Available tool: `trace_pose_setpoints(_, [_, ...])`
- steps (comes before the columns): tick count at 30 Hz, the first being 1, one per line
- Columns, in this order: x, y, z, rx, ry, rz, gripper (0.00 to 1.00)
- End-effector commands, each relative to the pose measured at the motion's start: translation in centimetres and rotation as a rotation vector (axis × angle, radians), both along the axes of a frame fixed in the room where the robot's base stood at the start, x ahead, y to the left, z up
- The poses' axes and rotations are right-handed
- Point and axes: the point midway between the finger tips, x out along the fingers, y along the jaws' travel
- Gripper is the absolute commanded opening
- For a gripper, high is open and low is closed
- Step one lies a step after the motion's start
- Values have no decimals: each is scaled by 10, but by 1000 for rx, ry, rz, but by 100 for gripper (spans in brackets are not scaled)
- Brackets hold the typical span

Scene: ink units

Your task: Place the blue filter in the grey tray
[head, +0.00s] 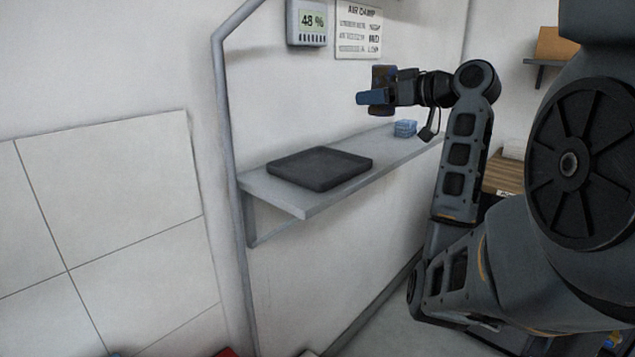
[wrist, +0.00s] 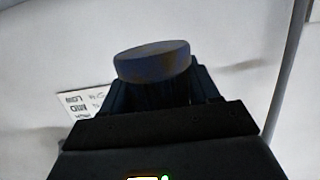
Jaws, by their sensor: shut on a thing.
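The blue filter (wrist: 153,62) is a short blue-grey round piece with brownish marks, held at the tip of my gripper in the wrist view. In the head view the blue filter (head: 372,98) shows as a blue piece at the left end of my gripper (head: 384,92). My gripper is shut on it and holds it in the air, above the shelf. The grey tray (head: 320,167) is dark, flat and empty. It lies on the left part of the shelf, below and to the left of my gripper.
The grey wall shelf (head: 301,201) carries the tray and a small blue basket (head: 405,128) to its right. A grey metal post (head: 227,150) stands at the shelf's left end. A display reading 48 % (head: 307,23) and a printed sign (head: 359,31) hang above.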

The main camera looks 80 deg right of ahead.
Motion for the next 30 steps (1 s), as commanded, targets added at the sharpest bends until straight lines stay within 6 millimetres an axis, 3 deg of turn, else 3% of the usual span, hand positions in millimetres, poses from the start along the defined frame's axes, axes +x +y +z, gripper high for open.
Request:
trace_pose_setpoints(8, [14, 7, -19, 1, 0, 3, 25])
trace_pose_setpoints(22, [94, 48, -73, 2, 1, 2, 25])
trace_pose_setpoints(30, [104, 53, -85, 1, 0, 0, 25])
